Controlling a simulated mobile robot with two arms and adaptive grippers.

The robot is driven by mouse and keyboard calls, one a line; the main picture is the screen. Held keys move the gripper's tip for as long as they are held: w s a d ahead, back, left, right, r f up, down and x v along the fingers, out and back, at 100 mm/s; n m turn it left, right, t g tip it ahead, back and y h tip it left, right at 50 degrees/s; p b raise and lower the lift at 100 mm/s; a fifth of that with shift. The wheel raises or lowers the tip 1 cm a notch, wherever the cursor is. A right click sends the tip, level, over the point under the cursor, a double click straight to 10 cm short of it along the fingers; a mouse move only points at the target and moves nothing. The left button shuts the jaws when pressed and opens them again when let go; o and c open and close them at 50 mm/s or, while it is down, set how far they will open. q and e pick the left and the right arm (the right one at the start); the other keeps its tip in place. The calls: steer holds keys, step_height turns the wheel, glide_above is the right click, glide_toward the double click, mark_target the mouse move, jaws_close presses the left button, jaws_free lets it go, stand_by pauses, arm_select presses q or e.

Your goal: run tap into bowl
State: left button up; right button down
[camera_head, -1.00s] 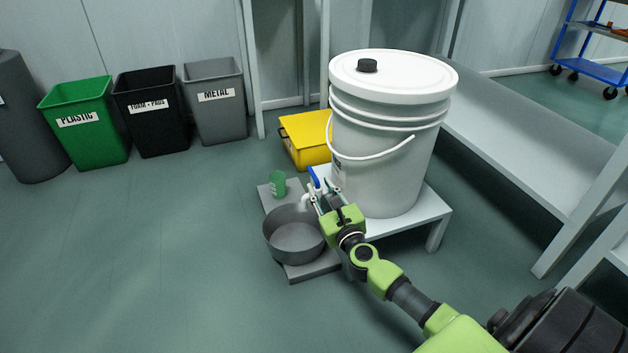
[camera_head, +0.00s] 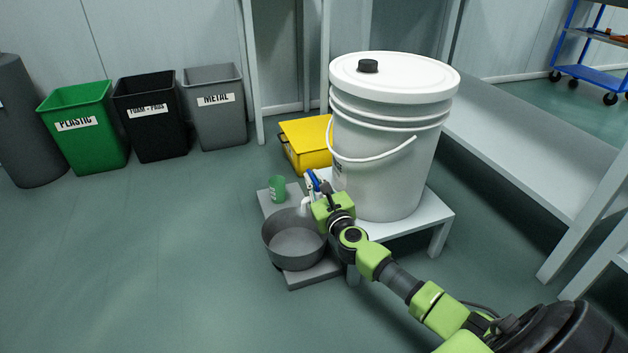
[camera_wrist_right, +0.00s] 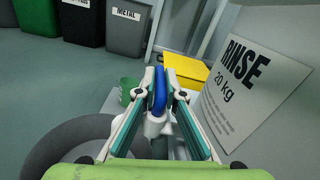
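The tap's blue lever (camera_head: 312,178) stands up in front of the white bucket (camera_head: 385,150). The tap's white spout (camera_head: 304,205) points down over the grey bowl (camera_head: 292,262), and I see no water running. My right gripper (camera_head: 320,187) is at the lever. In the right wrist view its fingers (camera_wrist_right: 162,82) close in on both sides of the blue lever (camera_wrist_right: 159,97) and appear to touch it. The bowl (camera_wrist_right: 60,140) lies low at the left there, partly hidden by the gripper. My left gripper is out of view.
The bucket stands on a low white stand (camera_head: 425,212). A yellow bin (camera_head: 305,145) is behind, and a bench (camera_head: 530,150) runs at right.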

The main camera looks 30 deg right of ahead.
steer(key=shift+n+y, duration=0.7)
steer(key=shift+y, duration=0.2)
steer(key=c, duration=2.1)
jaws_free()
steer(key=shift+c, duration=0.2)
steer(key=shift+s+a, duration=0.1)
steer(key=s+a, duration=0.1)
steer(key=s, duration=1)
steer(key=shift+s+a, duration=0.15)
steer(key=shift+s, duration=0.2)
